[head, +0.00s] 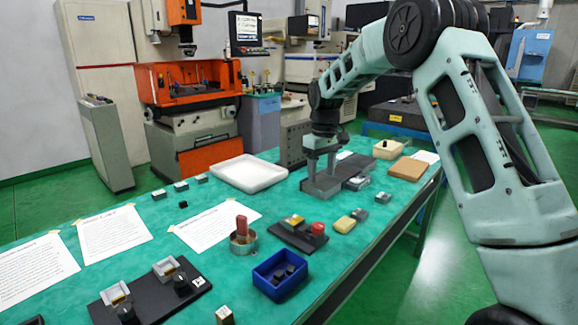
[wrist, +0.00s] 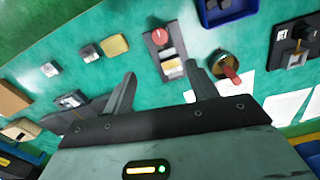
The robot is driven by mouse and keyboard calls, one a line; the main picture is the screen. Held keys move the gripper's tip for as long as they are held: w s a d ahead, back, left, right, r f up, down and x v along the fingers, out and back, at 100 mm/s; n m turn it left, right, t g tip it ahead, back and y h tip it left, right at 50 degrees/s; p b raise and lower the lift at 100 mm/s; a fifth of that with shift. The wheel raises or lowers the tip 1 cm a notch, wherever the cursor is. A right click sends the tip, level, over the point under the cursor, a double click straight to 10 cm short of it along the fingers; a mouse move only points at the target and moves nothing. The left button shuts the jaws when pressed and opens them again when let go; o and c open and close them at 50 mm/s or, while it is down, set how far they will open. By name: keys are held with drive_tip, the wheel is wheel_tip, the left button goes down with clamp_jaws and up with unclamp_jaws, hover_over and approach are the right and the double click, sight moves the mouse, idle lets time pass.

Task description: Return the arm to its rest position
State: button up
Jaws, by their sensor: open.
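My arm reaches in from the right in the head view and bends down over the green table (head: 215,290). My gripper (head: 321,168) points down above a dark grey block (head: 352,178) on the table; I cannot tell how much clearance there is. In the wrist view my gripper (wrist: 163,84) has its two fingers wide apart, with nothing held between them. A dark panel with a red knob and a yellow part (wrist: 166,52) shows on the table beyond the fingers.
A white tray (head: 248,186) lies behind and left of my gripper. A blue bin (head: 260,287), a round tin with a red-handled item (head: 243,247), a panel with a red knob (head: 290,238) and a brown board (head: 407,169) share the table. Orange machinery (head: 150,88) stands behind.

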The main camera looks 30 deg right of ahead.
drive_tip(key=s+a+r+n, duration=0.1)
drive_tip(key=s+a, duration=0.4)
drive_tip(key=a, duration=0.3)
drive_tip(key=s+a+n+y, duration=0.1)
drive_tip(key=s+a, duration=0.4)
drive_tip(key=a, duration=0.3)
drive_tip(key=s+a+r+n, duration=0.1)
drive_tip(key=s+a, duration=0.4)
drive_tip(key=a, duration=0.2)
drive_tip(key=s+a+f+n, duration=0.1)
drive_tip(key=s+a, duration=0.2)
drive_tip(key=s, duration=0.9)
drive_tip(key=s+a+f+n, duration=0.1)
drive_tip(key=s+a+f, duration=0.1)
drive_tip(key=s, duration=0.9)
drive_tip(key=shift+s+a, duration=0.4)
drive_tip(key=shift+a, duration=0.3)
drive_tip(key=shift+f, duration=0.1)
